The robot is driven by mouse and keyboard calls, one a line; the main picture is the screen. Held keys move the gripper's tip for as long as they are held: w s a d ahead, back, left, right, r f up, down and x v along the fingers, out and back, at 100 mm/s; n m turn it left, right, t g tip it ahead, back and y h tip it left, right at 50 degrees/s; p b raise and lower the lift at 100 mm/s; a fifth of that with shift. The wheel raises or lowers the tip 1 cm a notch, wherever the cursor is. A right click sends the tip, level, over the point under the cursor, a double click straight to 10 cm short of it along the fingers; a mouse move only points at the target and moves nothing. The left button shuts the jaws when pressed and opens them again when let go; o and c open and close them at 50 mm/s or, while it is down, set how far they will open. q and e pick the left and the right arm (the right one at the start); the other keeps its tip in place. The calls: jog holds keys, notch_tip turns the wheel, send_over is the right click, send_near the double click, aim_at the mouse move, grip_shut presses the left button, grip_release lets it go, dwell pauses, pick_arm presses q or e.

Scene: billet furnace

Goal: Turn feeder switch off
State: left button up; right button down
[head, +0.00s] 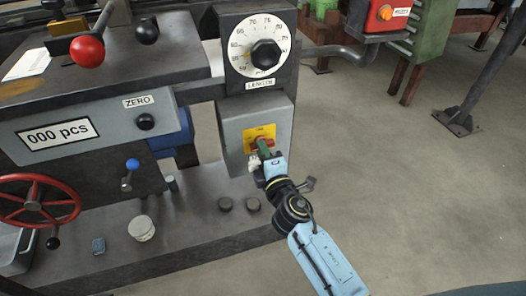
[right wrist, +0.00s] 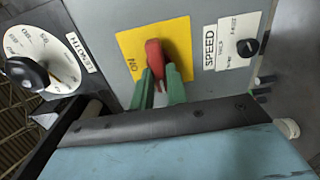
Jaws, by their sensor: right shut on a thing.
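The feeder switch is a red rotary handle (right wrist: 154,58) on a yellow square plate (right wrist: 125,45), fixed to a grey box (head: 230,125) below the LENGTH dial. In the head view the red handle (head: 264,139) is mostly hidden by my gripper. My right gripper (head: 262,147) comes from the lower right, with its green fingers shut on the handle. In the right wrist view the fingertips (right wrist: 160,80) sit on either side of the handle. The word ON shows on the plate beside the handle. My left gripper is not in view.
The LENGTH dial (head: 264,50) with a black knob stands just above. To the left are a ZERO button (head: 146,122), a red handwheel (head: 37,201) and a red ball lever (head: 87,51). Open floor lies right.

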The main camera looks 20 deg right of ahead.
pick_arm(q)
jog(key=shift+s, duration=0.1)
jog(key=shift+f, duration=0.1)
pick_arm(e)
jog(key=c, duration=1.4)
grip_release()
